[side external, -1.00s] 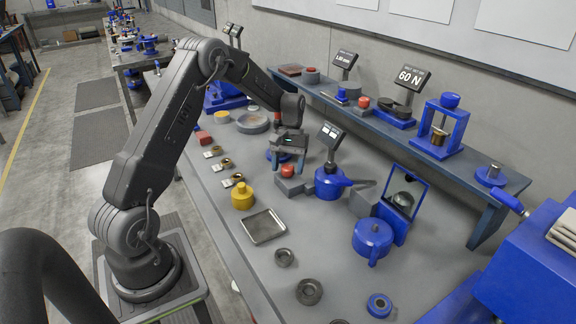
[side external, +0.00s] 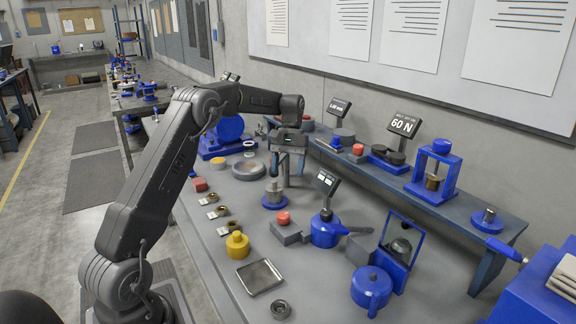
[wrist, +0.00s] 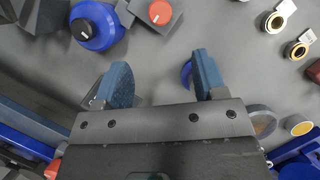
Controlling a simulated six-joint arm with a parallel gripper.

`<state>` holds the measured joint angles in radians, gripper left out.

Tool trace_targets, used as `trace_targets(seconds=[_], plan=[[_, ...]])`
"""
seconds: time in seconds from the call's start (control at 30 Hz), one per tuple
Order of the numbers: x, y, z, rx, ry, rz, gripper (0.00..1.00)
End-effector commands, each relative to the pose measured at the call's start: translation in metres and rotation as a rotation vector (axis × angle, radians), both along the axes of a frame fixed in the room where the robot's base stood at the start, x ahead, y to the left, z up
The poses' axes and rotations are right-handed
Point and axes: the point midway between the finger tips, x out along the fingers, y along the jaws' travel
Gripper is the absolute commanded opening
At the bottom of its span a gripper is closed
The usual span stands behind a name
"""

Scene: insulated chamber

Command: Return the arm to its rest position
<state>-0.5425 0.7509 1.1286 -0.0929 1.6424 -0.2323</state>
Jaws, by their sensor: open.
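My gripper (side external: 287,176) hangs from the dark grey arm above the bench, its two blue-padded fingers pointing down. The wrist view shows the fingers (wrist: 162,75) spread well apart, with only bare grey bench and part of a blue-edged item between or behind them. Nothing is held. In the side view, a metal cylinder on a blue round base (side external: 274,193) stands below the gripper, apart from it. The arm is bent at the elbow and reaches out over the grey bench (side external: 225,262).
A grey block with a red button (side external: 284,218), a blue round device (side external: 325,230) and a yellow weight (side external: 237,246) stand nearby. A metal tray (side external: 260,277) lies in front. A raised shelf with displays (side external: 403,124) runs along the wall behind. Air above the bench is clear.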

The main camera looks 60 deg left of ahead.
Motion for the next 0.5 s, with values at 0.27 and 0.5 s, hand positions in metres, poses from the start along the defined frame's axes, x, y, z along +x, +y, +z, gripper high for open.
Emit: trace_targets(seconds=[0.27,0.5], plan=[[0.0018,0.0021,0.0075,-0.001,0.001,0.000,0.64],[0.0016,-0.0010,0.0107,0.004,-0.007,-0.007,0.64]])
